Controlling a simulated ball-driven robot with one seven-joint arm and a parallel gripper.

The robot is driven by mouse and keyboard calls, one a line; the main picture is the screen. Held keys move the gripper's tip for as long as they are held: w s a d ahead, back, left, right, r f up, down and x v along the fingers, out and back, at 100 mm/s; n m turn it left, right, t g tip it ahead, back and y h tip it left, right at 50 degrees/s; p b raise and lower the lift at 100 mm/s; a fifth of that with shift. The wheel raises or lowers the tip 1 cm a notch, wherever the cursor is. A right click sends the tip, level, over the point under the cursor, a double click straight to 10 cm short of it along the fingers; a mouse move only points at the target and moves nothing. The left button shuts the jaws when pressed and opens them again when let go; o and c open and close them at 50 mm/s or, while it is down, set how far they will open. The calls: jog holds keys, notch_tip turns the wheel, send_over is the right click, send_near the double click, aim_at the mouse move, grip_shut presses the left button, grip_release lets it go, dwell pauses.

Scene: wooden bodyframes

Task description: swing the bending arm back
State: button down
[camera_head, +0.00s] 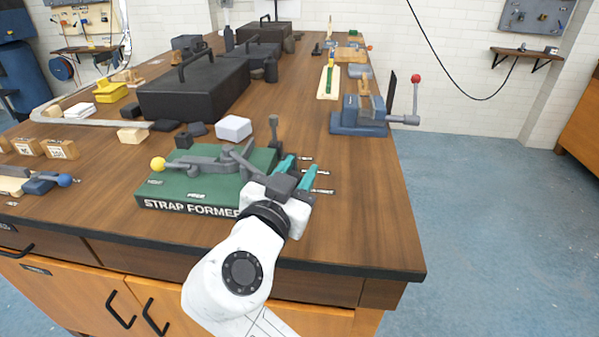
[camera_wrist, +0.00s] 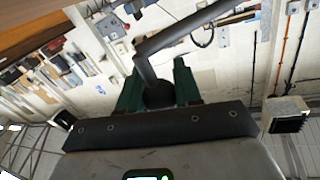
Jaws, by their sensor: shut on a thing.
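The strap former (camera_head: 165,192) is a green block near the table's front edge, lettered on its front. Grey metal links (camera_head: 215,163) lie across its top, and a lever with a yellow ball (camera_head: 158,164) reaches out at the left. A short dark post (camera_head: 273,130) stands at its back right corner. My gripper (camera_head: 301,166), with teal fingers, is low at the block's right end. In the wrist view its fingers close on the round dark end of a bent bar (camera_wrist: 158,92), which I take as the bending arm's handle. The head view hides this grip.
A white block (camera_head: 233,128) and small dark blocks (camera_head: 197,129) lie behind the former. A large black case (camera_head: 193,88) stands farther back. A blue vise (camera_head: 362,115) with a red-knobbed lever is at the right edge. Table to the right of my gripper is mostly clear.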

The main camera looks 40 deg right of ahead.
jog(key=shift+a, duration=0.1)
jog(key=c, duration=0.8)
grip_release()
jog(key=v, duration=1)
jog(key=shift+s+a+f+b, duration=0.1)
jog(key=shift+s+a+b, duration=0.05)
jog(key=shift+a+b, duration=0.2)
jog(key=shift+a, duration=0.1)
